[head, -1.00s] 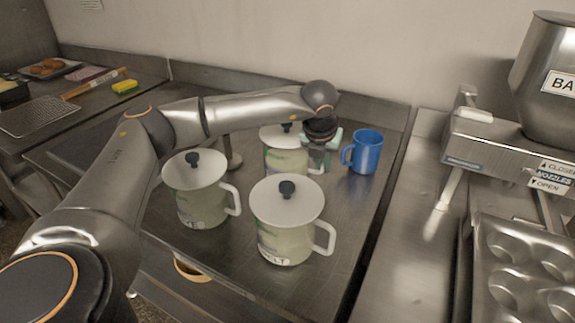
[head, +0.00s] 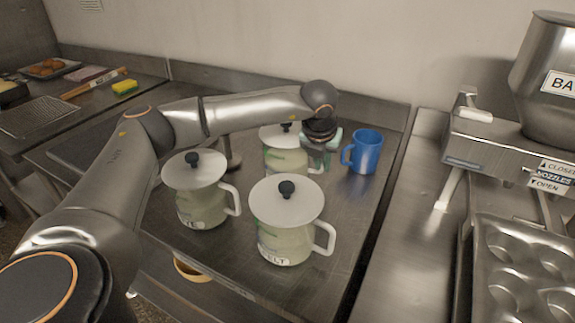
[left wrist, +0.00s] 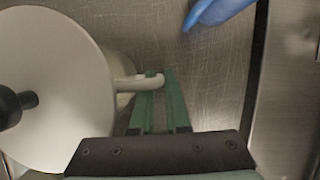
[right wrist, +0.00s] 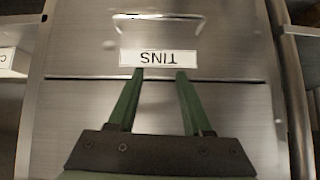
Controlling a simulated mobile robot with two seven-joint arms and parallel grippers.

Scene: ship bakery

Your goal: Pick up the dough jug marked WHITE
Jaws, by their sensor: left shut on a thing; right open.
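Three white-lidded jugs with pale green bodies, black knobs and white handles stand on the steel counter. The back jug (head: 284,160) is partly hidden by my left arm, and its label cannot be read. My left gripper (left wrist: 160,80) is shut on that jug's handle (left wrist: 138,83); in the head view it is at the jug's right side. The front jug (head: 284,240) has a partly visible label ending in "ELT". The left jug (head: 200,205) has a label that seems to end in "YE". My right gripper (right wrist: 160,73) is open and empty, facing a drawer labelled TINS.
A blue mug (head: 366,152) stands just right of the back jug, close to my left gripper. A steel machine (head: 500,140) and a muffin tin (head: 525,262) are at the right. A yellow sponge (head: 124,88) lies at the far left. The counter right of the front jug is clear.

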